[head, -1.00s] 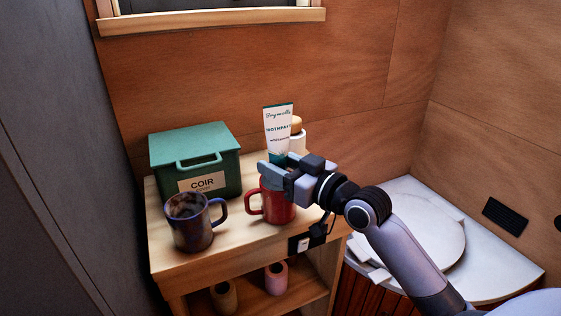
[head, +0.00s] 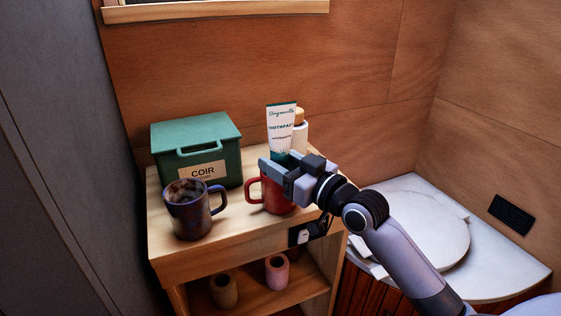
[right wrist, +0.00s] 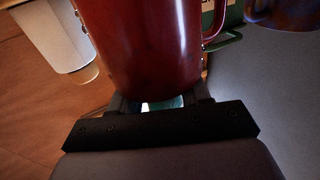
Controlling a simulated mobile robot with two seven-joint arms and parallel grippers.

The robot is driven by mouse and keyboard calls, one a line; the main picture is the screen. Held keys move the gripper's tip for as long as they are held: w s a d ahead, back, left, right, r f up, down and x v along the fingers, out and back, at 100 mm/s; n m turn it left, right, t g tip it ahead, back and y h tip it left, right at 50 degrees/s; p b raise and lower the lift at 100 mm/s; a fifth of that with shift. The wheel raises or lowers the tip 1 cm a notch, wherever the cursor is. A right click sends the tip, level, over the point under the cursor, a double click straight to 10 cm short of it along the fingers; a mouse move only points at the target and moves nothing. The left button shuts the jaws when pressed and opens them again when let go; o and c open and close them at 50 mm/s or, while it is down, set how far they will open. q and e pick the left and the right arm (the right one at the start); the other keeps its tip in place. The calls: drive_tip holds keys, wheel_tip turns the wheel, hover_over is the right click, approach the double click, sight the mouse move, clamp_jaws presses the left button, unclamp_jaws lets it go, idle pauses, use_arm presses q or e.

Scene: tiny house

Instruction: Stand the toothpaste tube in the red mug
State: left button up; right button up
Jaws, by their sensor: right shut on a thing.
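The toothpaste tube (head: 281,130) is white with a teal top edge and lower end, and stands nearly upright. My right gripper (head: 279,171) is shut on its teal lower end, at about the height of the red mug's rim. The red mug (head: 268,190) stands upright on the wooden shelf, its handle to the left, partly hidden by the gripper. In the right wrist view the mug (right wrist: 150,45) fills the top middle, and a teal bit of the tube (right wrist: 165,103) shows between the fingers. Whether the tube's end is inside the mug is hidden. My left gripper is out of view.
A dark mottled mug (head: 190,215) stands left of the red mug. A green COIR box (head: 195,148) is behind it. A white bottle with a wooden cap (head: 300,133) is behind the tube. A white counter (head: 425,220) is at right.

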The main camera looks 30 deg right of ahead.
drive_tip(key=o, duration=1.2)
wheel_tip(320, 180, down, 3)
drive_tip(key=shift+a+f+g, duration=0.1)
drive_tip(key=shift+g, duration=0.4)
drive_tip(key=s+d+r, duration=0.2)
drive_tip(key=s, duration=0.4)
drive_tip(key=shift+s+d+t, duration=0.3)
drive_tip(key=shift+s+t, duration=0.1)
drive_tip(key=shift+r, duration=0.1)
